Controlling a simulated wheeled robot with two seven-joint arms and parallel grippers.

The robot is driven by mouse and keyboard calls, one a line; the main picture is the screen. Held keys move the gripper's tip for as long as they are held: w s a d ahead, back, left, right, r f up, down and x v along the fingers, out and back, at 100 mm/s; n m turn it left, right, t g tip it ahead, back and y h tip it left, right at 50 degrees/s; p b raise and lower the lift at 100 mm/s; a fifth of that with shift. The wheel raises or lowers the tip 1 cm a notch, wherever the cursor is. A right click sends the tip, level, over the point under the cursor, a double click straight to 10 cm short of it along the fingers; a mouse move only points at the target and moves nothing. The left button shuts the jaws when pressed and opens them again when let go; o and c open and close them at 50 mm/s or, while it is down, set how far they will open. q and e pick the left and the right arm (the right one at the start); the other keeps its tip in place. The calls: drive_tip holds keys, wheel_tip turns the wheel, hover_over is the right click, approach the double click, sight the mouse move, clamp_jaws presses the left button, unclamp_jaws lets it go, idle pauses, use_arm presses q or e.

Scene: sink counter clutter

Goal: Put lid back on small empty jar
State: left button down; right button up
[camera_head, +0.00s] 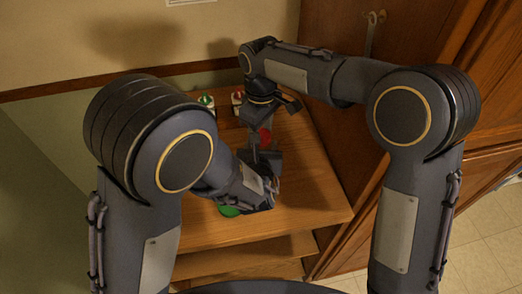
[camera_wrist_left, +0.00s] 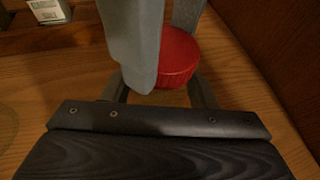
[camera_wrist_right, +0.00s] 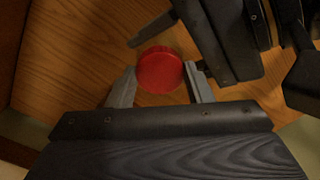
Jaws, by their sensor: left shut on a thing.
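A round red lid (camera_head: 265,137) shows between my two grippers, above the wooden counter; its ridged side shows in the left wrist view (camera_wrist_left: 178,58) and its flat top in the right wrist view (camera_wrist_right: 160,70). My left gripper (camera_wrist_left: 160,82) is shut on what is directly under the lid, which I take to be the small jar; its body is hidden. My right gripper (camera_wrist_right: 160,66) has one finger on each side of the lid, very close to its rim. I cannot tell whether these fingers touch it.
A green round thing (camera_head: 229,211) lies on the counter (camera_head: 310,205) near the front, partly behind my left arm. Small containers with green (camera_head: 206,101) and red (camera_head: 238,97) tops stand at the back. A wooden cabinet (camera_head: 335,125) bounds the right side. The front right counter is clear.

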drive_tip(key=c, duration=0.4)
drive_tip(key=o, duration=1.1)
drive_tip(key=shift+r, duration=0.1)
wheel_tip(320, 180, up, 12)
drive_tip(key=shift+f, duration=0.1)
use_arm(q)
drive_tip(key=shift+c, duration=2.4)
unclamp_jaws()
drive_tip(key=shift+s, duration=0.1)
